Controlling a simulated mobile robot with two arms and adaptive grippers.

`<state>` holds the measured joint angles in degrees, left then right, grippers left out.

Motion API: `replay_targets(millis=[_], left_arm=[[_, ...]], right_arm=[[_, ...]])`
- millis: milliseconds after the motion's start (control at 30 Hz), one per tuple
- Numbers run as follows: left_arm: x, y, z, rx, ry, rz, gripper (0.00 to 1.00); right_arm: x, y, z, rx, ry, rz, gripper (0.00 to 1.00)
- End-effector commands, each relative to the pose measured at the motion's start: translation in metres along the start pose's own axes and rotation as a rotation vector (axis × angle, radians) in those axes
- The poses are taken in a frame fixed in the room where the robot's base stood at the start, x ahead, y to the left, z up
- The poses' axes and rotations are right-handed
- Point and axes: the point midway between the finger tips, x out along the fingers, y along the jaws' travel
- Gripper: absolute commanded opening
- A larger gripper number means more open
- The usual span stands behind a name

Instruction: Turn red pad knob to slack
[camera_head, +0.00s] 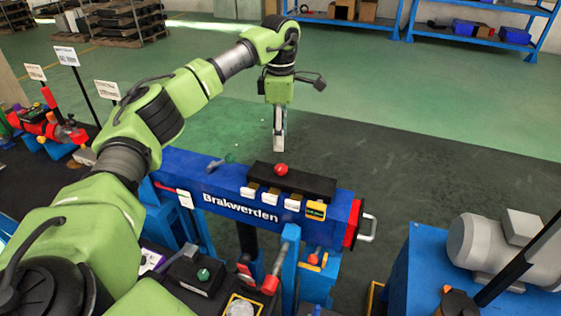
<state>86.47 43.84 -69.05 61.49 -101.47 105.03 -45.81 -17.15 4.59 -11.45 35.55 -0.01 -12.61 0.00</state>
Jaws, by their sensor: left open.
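A round red knob (281,169) sits on top of a black block (305,182) on the blue beam (225,190) marked "Brakwerden". I cannot tell its setting, and the small labels on the block's front are too small to read. My left gripper (279,148) points straight down, just above and behind the red knob in the picture, apart from it. It is open, with nothing seen between its fingers; the narrow view hides the gap. My right gripper is not in view.
A green knob (230,158) stands on the beam's left part. Another green knob (203,274) sits on a black box near my arm. A red-ended lever (270,284) stands in front of the beam. A grey motor (490,250) is at right. The floor behind is clear.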

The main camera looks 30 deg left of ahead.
Motion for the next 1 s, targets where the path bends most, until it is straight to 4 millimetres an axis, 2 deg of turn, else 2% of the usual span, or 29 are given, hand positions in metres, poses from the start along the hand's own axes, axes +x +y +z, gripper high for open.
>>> replay_targets(millis=[300,500,700,900,933,1000], left_arm=[[0.066,-0.001,0.0,0.0,0.001,-0.004,0.41],[0.093,-0.001,0.001,0.0,-0.001,-0.003,0.41],[0.103,0.0,0.001,0.0,-0.002,0.0,0.41],[0.103,0.0,0.001,0.0,-0.002,0.0,0.41],[0.103,0.0,0.001,0.0,-0.002,0.0,0.38],[0.103,0.0,0.001,0.0,-0.002,0.0,0.2]], right_arm=[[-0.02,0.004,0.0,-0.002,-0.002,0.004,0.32],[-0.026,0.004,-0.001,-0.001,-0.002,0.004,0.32],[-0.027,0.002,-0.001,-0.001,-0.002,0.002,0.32],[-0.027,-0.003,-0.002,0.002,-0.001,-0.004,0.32],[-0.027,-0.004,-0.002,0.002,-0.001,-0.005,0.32],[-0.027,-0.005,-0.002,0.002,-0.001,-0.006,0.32]])
